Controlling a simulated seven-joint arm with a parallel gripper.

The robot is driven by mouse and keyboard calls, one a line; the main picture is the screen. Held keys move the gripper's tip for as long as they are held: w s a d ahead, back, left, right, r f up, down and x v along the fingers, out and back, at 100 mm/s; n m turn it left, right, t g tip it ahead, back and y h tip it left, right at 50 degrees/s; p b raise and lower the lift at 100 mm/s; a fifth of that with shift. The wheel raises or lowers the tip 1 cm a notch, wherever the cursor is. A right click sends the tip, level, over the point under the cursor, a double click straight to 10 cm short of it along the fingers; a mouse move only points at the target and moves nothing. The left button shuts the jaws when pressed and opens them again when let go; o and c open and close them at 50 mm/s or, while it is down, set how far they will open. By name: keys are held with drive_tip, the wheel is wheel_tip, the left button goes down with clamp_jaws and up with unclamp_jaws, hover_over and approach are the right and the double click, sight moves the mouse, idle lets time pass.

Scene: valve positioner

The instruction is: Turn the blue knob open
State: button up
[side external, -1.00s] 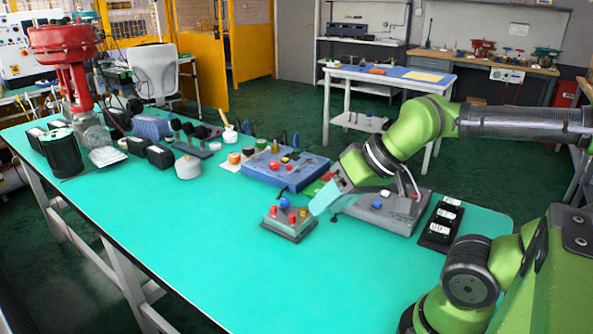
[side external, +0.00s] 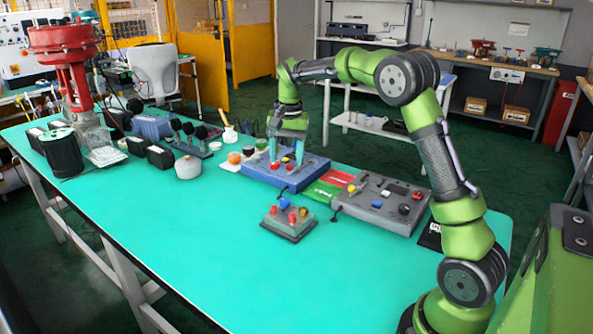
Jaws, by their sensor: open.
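Several boxes with coloured knobs and buttons stand on the green table. My gripper (side external: 286,160) is open, pointing down over the blue box (side external: 262,178) behind the small grey box. Its fingers partly hide that box's controls; contact is unclear.
A red and green block (side external: 332,186) lies between the blue box and the larger grey box. A red valve actuator (side external: 66,55), dark cylinders and a white-grey pot (side external: 188,167) stand at left. The front of the table (side external: 190,240) is clear.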

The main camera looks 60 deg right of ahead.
sight(285, 199)
drive_tip(key=f+m, duration=0.1)
drive_tip(key=f, duration=0.4)
drive_tip(key=w+d+f+m, duration=0.1)
drive_tip(key=f, duration=0.4)
drive_tip(key=w+d+f+m, duration=0.1)
drive_tip(key=f, duration=0.4)
drive_tip(key=shift+w+f+g, duration=0.15)
drive_tip(key=shift+w+g, duration=0.1)
drive_tip(key=shift+g, duration=0.15)
drive_tip(key=shift+d, duration=0.1)
drive_tip(key=c, duration=1)
drive_tip(key=shift+c, duration=0.2)
